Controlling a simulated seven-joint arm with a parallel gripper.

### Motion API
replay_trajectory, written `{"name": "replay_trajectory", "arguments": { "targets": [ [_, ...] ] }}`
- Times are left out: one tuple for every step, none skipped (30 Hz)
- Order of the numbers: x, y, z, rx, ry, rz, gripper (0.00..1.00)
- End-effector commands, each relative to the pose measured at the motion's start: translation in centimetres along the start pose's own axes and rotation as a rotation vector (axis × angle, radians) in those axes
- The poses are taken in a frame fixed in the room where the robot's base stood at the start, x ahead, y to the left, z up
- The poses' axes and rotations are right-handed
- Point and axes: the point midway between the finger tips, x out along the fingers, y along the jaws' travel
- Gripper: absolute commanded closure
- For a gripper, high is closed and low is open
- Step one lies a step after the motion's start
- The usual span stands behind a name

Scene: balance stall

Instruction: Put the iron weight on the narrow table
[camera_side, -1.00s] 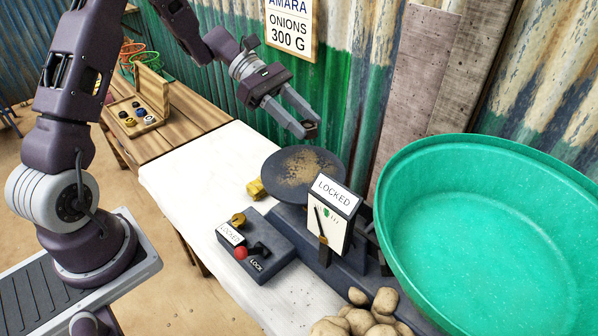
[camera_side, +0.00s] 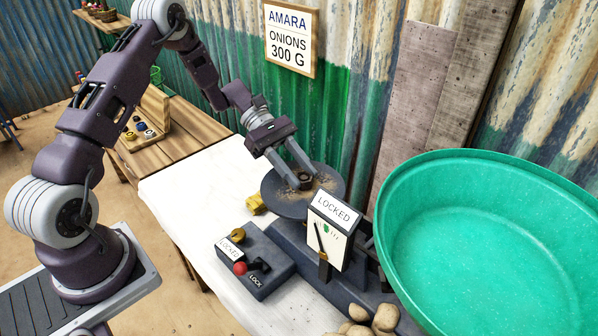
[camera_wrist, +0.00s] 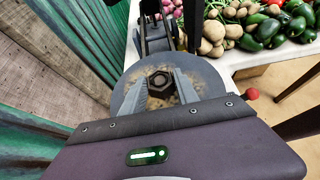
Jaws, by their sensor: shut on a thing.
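The iron weight (camera_side: 305,182) is a small dark hexagonal piece with a recessed top. My gripper (camera_side: 302,178) is shut on it, one finger on each side. The weight is over the round dark pan (camera_side: 276,202) of the balance; I cannot tell whether it touches the pan. In the wrist view the weight (camera_wrist: 159,84) sits between the fingertips, with the brown-speckled pan (camera_wrist: 127,100) below. A wooden table (camera_side: 185,137), likely the narrow table, stands left of the white counter, with an open box of weights (camera_side: 140,138) on it.
The balance's dial box (camera_side: 331,232) reads LOCKED and stands close to the pan. A large green basin (camera_side: 480,250) fills the right.

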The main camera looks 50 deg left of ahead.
Motion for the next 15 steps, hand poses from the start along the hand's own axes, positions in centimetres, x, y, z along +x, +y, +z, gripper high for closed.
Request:
{"name": "replay_trajectory", "arguments": {
  "targets": [
    [0.05, 0.02, -0.06, 0.000, -0.001, 0.000, 1.00],
    [0.04, 0.02, -0.06, 0.001, -0.001, 0.000, 1.00],
    [0.03, 0.02, -0.04, 0.001, -0.001, 0.001, 1.00],
    [0.02, 0.02, -0.03, 0.001, -0.001, 0.001, 1.00],
    [0.02, 0.02, -0.02, 0.001, -0.001, 0.001, 1.00],
    [0.02, 0.02, -0.02, 0.001, -0.001, 0.001, 1.00],
    [0.03, 0.02, -0.05, 0.001, -0.001, 0.001, 1.00],
    [0.07, 0.02, -0.11, 0.000, -0.001, 0.000, 1.00],
    [0.13, 0.01, -0.23, 0.000, -0.001, 0.000, 1.00],
    [0.17, 0.01, -0.31, 0.000, -0.001, 0.000, 1.00],
    [0.22, 0.01, -0.38, 0.000, -0.001, 0.000, 1.00],
    [0.23, 0.01, -0.43, 0.000, 0.000, 0.000, 0.60],
    [0.22, 0.02, -0.42, 0.000, 0.000, 0.000, 0.54],
    [0.22, 0.02, -0.41, 0.000, 0.000, 0.000, 0.48],
    [0.21, 0.02, -0.41, 0.000, 0.000, 0.000, 0.42]
  ]
}}
